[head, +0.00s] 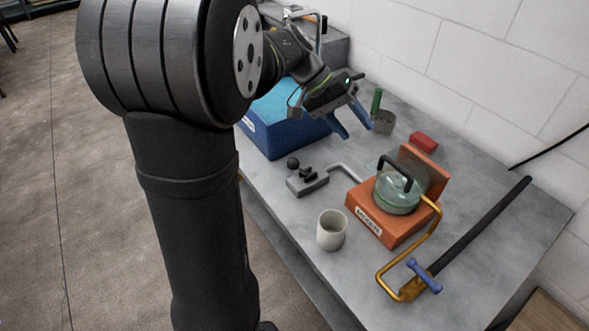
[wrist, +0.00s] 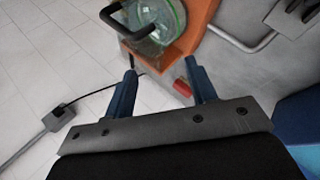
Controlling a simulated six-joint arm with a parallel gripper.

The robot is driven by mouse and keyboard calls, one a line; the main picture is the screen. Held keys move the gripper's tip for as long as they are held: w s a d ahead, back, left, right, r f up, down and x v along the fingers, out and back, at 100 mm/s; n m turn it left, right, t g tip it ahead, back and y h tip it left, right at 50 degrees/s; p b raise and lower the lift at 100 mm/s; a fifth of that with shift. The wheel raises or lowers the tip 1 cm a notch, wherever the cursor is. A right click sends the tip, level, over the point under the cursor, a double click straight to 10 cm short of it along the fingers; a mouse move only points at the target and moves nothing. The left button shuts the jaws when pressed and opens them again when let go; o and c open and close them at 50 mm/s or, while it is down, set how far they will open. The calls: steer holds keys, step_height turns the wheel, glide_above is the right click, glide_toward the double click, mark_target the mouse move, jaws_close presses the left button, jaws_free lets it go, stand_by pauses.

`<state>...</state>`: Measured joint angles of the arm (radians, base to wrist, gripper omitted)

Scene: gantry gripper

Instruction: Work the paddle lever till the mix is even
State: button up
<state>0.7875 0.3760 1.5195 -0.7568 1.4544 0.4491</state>
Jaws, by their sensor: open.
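An orange mixer box (head: 378,222) with a white label stands on the grey bench. A round, greenish glass vessel (head: 398,197) sits in it, with a black looped handle (head: 395,168) over the top. A bent yellow rod (head: 425,240) runs from the vessel's right side toward a blue cross-grip (head: 425,275). I cannot tell which part is the paddle lever, or how even the mix is. My gripper (head: 352,124) is open and empty, above the bench behind the mixer. In the wrist view, the glass vessel (wrist: 160,18) and black handle (wrist: 128,20) lie beyond my gripper (wrist: 161,75).
A blue bin (head: 270,140) is at the back left. A small grey block with black knobs (head: 307,182), a pale cup (head: 331,230), a red block (head: 424,142) and a grey pot (head: 384,122) stand around the mixer. A black bar (head: 480,226) lies at right.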

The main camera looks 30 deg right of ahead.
mark_target(293, 162)
steer(key=w+a+r+n+t+y, duration=0.15)
steer(key=w+a+t+y, duration=0.35)
steer(key=w+a, duration=0.6)
steer(key=shift+m+t+h, duration=0.25)
steer(key=shift+t+h, duration=0.15)
steer(key=shift+h, duration=0.1)
steer(key=s+f, duration=0.1)
steer(key=f, duration=0.4)
steer(key=s+f, duration=0.1)
steer(key=f, duration=0.5)
steer(key=s+d+f, duration=0.1)
steer(key=f, duration=0.4)
steer(key=shift+s+f, duration=0.25)
steer(key=shift+s, duration=0.05)
jaws_close()
